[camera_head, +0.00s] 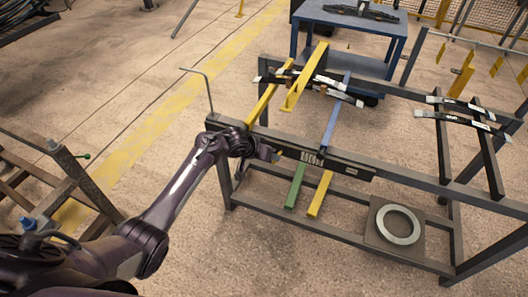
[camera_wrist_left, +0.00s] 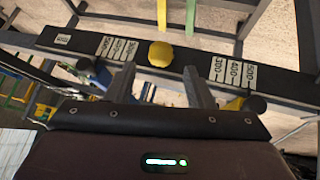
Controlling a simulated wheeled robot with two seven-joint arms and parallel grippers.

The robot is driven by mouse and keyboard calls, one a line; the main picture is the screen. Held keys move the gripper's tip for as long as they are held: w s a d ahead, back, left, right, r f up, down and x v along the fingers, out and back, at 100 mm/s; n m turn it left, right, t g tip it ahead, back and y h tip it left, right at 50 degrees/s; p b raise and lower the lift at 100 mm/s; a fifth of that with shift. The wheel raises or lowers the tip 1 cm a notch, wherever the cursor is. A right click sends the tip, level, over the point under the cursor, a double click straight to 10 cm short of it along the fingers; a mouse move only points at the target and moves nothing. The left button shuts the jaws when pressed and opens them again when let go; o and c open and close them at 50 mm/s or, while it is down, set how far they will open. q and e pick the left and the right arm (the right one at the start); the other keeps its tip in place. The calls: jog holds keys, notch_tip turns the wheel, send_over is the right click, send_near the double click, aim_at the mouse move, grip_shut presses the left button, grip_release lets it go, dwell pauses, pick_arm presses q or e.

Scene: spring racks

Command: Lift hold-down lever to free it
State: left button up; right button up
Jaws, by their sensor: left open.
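My left gripper (camera_head: 274,156) is at the near rail of the spring rack (camera_head: 400,172), by a dark plate with white number labels. In the left wrist view its two fingers (camera_wrist_left: 160,84) are apart, with nothing between them. A rounded yellow knob (camera_wrist_left: 160,54) shows just beyond and between the fingertips, against the labelled plate (camera_wrist_left: 75,42). It may be the end of the hold-down lever; I cannot tell if a finger touches it. Yellow bars (camera_head: 305,78) and a blue bar (camera_head: 335,112) lie across the rack top. My right gripper is out of view.
Dark leaf springs (camera_head: 462,112) lie across the rack's right part. A metal ring (camera_head: 398,225) sits on a lower plate. A bent rod (camera_head: 208,90) rises at the rack's left corner.

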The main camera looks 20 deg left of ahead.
pick_arm(q)
jog(key=shift+v, duration=1.35)
jog(key=s+f+g, duration=0.1)
jog(key=s+f, duration=0.8)
jog(key=f, duration=0.4)
jog(key=s+f+g, duration=0.2)
jog(key=s+f, duration=0.8)
jog(key=f, duration=0.3)
jog(key=s+f+g+y, duration=0.1)
jog(key=s+f, duration=0.3)
jog(key=s, duration=0.7)
jog(key=s+f+g+y, duration=0.1)
jog(key=s+f, duration=0.4)
jog(key=s, duration=0.6)
jog(key=s+f+m+g+y, duration=0.1)
jog(key=s+f, duration=0.4)
jog(key=s, duration=0.7)
jog(key=shift+a+f+y, duration=0.25)
jog(key=shift+a+y, duration=0.05)
jog(key=shift+a, duration=0.05)
